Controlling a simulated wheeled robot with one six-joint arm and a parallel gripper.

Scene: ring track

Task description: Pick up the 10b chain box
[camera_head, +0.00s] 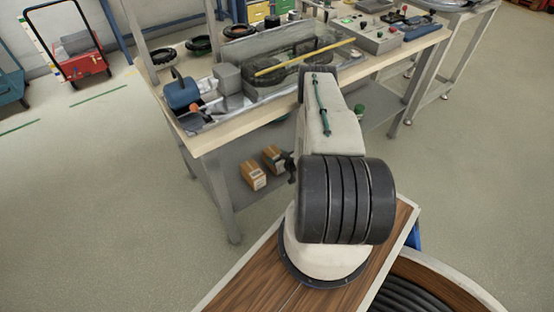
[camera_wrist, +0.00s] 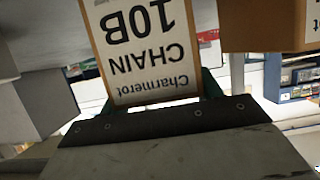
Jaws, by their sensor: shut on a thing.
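The 10b chain box (camera_wrist: 150,50) fills the upper middle of the wrist view. Its white label reads "Charmerot CHAIN 10B" upside down. My gripper (camera_wrist: 160,92) is shut on this box, with a green finger showing at each side of its near end. In the head view, two brown boxes are on the lower shelf, and the dark end of my gripper (camera_head: 289,167) is at the right one (camera_head: 273,157). Most of the gripper is hidden under the bench and behind my arm there. I cannot tell whether the held box touches the shelf.
A second brown box (camera_head: 252,176) stands close to the left; it also shows at the wrist view's upper right (camera_wrist: 265,25). The workbench top (camera_head: 205,140) with tools is above the lower shelf (camera_head: 235,200). A bench leg (camera_head: 222,200) stands to the left. Open floor lies left.

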